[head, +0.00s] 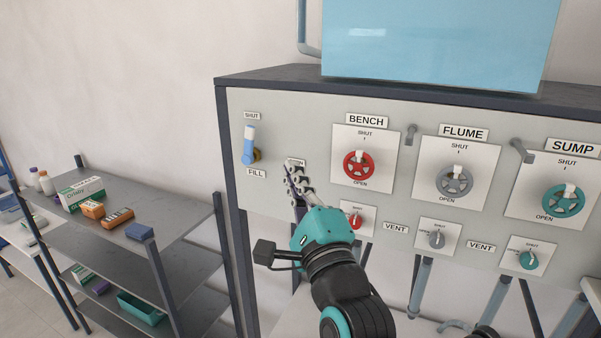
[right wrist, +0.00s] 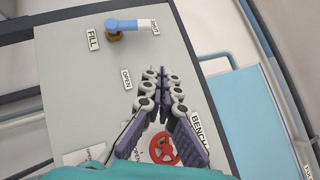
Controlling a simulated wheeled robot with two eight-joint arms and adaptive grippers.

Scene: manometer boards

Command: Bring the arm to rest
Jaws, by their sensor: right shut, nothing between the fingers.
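My right gripper (head: 293,173) is shut and empty in front of the grey panel (head: 300,125), between the FILL lever and the BENCH wheel. It partly covers a small OPEN label in the head view. In the right wrist view its fingertips (right wrist: 160,77) are together; I cannot tell how far they are from the panel. The blue FILL lever (head: 249,142) stands upright, its end towards the SHUT label, apart from the gripper. It also shows in the right wrist view (right wrist: 128,25). My left gripper is not in view.
The red BENCH wheel (head: 357,165), grey FLUME wheel (head: 454,182) and teal SUMP wheel (head: 563,199) are to the right, with small vent knobs below. A blue tank (head: 440,45) stands on top. A shelf rack (head: 185,215) with boxes is at left.

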